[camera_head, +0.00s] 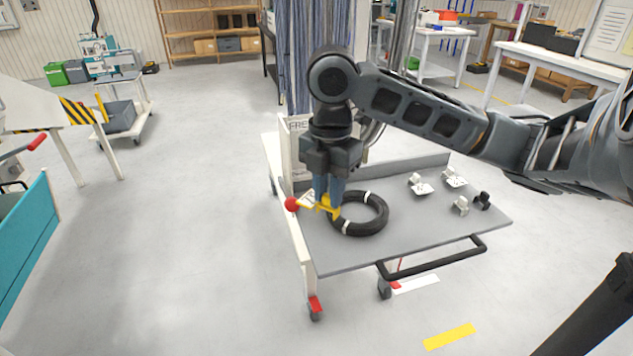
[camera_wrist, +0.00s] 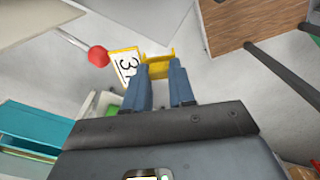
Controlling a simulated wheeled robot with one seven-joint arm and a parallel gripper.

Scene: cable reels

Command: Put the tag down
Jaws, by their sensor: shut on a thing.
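My gripper (camera_head: 328,202) points down over the left part of the grey cart top (camera_head: 420,240). Its blue fingers, also in the wrist view (camera_wrist: 164,84), are shut on the yellow part of the tag (camera_head: 307,200). The tag has a white face with a black mark like a 3 and a yellow border, and it shows in the wrist view (camera_wrist: 125,68). It sticks out left of the fingers. A black cable coil (camera_head: 372,226) with white bands lies on the cart just right of the fingers. I cannot tell whether the tag touches anything below.
A red ball (camera_head: 291,204) shows beside the tag; I cannot tell whether they touch. Small white fittings (camera_head: 421,186) and a dark one (camera_head: 482,200) sit at the cart's right. A black handle (camera_head: 435,260) runs along the front. The cart top's front middle is clear.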

